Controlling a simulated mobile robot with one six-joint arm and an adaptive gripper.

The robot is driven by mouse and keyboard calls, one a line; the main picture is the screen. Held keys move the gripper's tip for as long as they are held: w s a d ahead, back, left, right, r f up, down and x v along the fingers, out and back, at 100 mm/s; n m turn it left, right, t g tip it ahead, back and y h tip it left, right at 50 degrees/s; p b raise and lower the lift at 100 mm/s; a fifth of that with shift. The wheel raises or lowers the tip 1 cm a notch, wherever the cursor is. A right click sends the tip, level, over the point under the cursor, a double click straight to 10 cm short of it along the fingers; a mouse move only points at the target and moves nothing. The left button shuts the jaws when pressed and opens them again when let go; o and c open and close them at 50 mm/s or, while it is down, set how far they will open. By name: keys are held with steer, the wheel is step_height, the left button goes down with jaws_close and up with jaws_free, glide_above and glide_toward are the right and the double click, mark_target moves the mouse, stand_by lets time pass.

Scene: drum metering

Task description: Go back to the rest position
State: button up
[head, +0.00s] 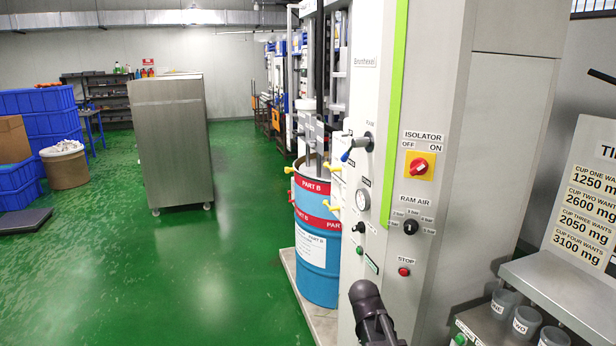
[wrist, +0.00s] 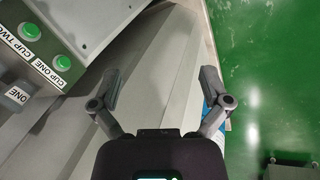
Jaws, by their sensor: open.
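My gripper (wrist: 160,92) shows in the wrist view with its two fingers spread wide apart and nothing between them. Behind the fingers is a pale grey machine surface, with green floor to the right. In the head view a dark part of my arm rises at the bottom, in front of the grey machine cabinet (head: 500,130). The fingers cannot be made out in the head view. The cabinet carries a red isolator switch (head: 419,167), a ram air knob (head: 410,227) and a red stop button (head: 403,271).
A blue Part B drum (head: 318,250) stands left of the cabinet. A metal cabinet (head: 172,140) stands on the open green floor. Cups (head: 525,322) sit on a shelf at lower right. Green buttons (wrist: 62,62) on a panel are at the wrist view's upper left.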

steer(key=s+a+n+y, duration=0.1)
steer(key=s+a+y, duration=0.1)
steer(key=s, duration=0.6)
steer(key=shift+y+p, duration=0.3)
steer(key=shift+y, duration=0.5)
